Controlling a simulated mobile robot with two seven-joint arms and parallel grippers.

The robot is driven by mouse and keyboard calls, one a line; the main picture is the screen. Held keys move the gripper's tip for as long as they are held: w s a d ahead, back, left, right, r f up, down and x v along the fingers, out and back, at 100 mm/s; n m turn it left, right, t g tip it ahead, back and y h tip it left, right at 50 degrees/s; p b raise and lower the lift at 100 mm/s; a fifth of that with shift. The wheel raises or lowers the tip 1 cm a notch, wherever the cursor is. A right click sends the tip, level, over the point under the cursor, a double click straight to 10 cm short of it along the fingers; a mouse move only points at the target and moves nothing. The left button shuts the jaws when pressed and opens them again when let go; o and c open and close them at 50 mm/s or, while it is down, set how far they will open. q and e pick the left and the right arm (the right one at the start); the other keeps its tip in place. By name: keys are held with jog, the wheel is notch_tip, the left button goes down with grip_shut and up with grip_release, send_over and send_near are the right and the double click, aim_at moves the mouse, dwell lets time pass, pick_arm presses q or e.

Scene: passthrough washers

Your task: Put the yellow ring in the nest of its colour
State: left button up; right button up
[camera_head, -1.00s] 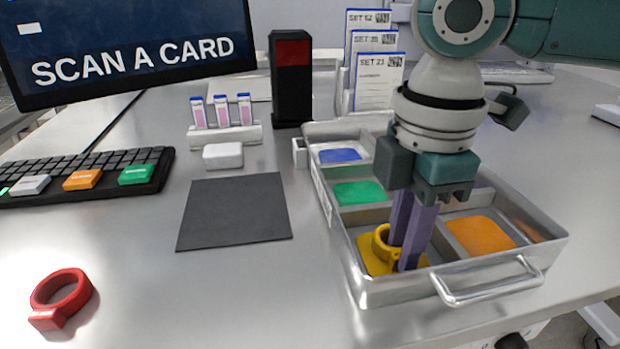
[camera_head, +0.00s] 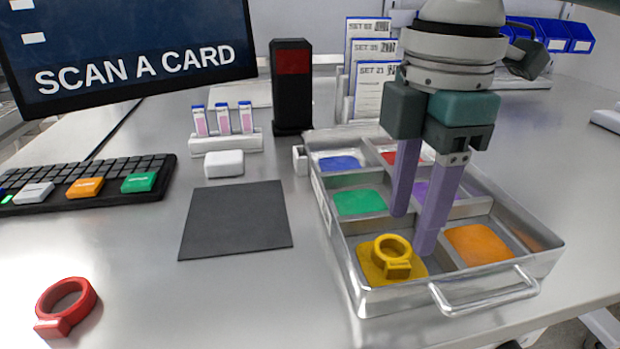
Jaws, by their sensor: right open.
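The yellow ring (camera_head: 391,250) lies in the front left compartment of the metal tray (camera_head: 389,298), on the yellow nest (camera_head: 369,268). Its tab points toward the front right. My right gripper (camera_head: 412,232) is open and empty. Its purple fingers hang above and behind the ring, apart from it. The left gripper is not in view.
Other tray nests are blue (camera_head: 338,163), green (camera_head: 359,202), orange (camera_head: 478,244), purple (camera_head: 440,193) and red (camera_head: 389,157). A red ring (camera_head: 66,306) lies on the table at front left. A dark mat (camera_head: 236,220), a keyboard (camera_head: 75,180) and a black post (camera_head: 292,88) stand clear.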

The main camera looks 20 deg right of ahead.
aim_at(400, 261)
notch_tip(400, 261, up, 6)
jog(key=s+a+f+y, duration=0.1)
jog(key=a+f, duration=0.1)
jog(key=a, duration=0.1)
jog(key=s+a+f+m+t, duration=0.1)
jog(key=a+f, duration=0.2)
jog(key=s+a+f+y, duration=0.1)
jog(key=a+f, duration=0.1)
jog(key=a, duration=0.1)
jog(key=shift+s+a+f+m+t+y+p, duration=0.2)
jog(key=shift+s+a+m+t+y+p, duration=0.1)
jog(key=shift+s+a, duration=0.1)
jog(key=s+d+f+m+t+h, duration=0.2)
jog(key=s+d+f+m, duration=0.3)
jog(key=s+m, duration=0.5)
jog(key=shift+s+d+f+m, duration=0.3)
jog(key=shift+d+f+m, duration=0.1)
jog(key=shift+d+m, duration=0.6)
